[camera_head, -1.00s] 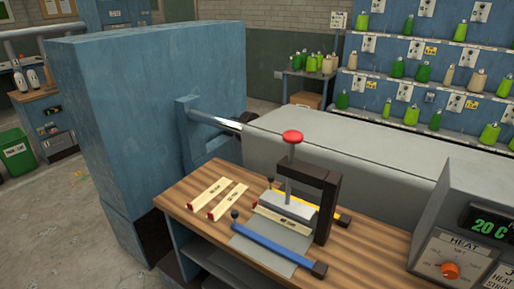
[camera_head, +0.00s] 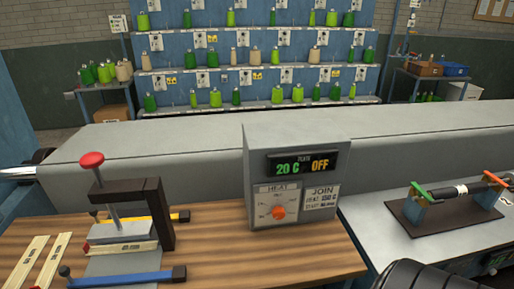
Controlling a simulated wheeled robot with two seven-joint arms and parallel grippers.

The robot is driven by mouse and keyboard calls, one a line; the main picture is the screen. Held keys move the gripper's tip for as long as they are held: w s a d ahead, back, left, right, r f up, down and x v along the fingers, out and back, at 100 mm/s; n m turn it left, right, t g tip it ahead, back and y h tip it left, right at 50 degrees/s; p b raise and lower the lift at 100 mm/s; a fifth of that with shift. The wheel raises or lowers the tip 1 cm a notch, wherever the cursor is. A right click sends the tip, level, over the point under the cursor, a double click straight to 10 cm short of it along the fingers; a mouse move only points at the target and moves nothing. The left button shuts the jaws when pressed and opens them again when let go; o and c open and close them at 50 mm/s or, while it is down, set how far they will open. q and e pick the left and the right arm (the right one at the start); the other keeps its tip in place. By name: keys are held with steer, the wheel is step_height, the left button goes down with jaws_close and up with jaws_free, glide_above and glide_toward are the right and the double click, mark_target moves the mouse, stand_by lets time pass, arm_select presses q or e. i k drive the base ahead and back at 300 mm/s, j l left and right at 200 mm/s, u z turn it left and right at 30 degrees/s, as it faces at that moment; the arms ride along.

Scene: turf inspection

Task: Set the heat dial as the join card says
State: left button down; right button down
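The grey heat box (camera_head: 247,165) stands on the wooden bench in the middle of the view. Its heat dial (camera_head: 278,211) is an orange knob on a white scale plate; the scale marks are too small to read. The join card (camera_head: 322,198) is to the right of the dial on the same front face. It says JOIN with a heat line and a start line below, their figures too blurred to read surely. The display (camera_head: 303,164) above reads 20 C and OFF. Neither gripper shows.
On the bench (camera_head: 240,262) at left stands a clamp press with a red knob (camera_head: 92,159), near pale strips (camera_head: 25,262). A fixture with green and orange levers (camera_head: 460,192) is at right. A dark ribbed shape (camera_head: 425,278) crosses the bottom right edge.

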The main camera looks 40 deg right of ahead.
mark_target(278, 213)
steer(key=z, duration=1.55)
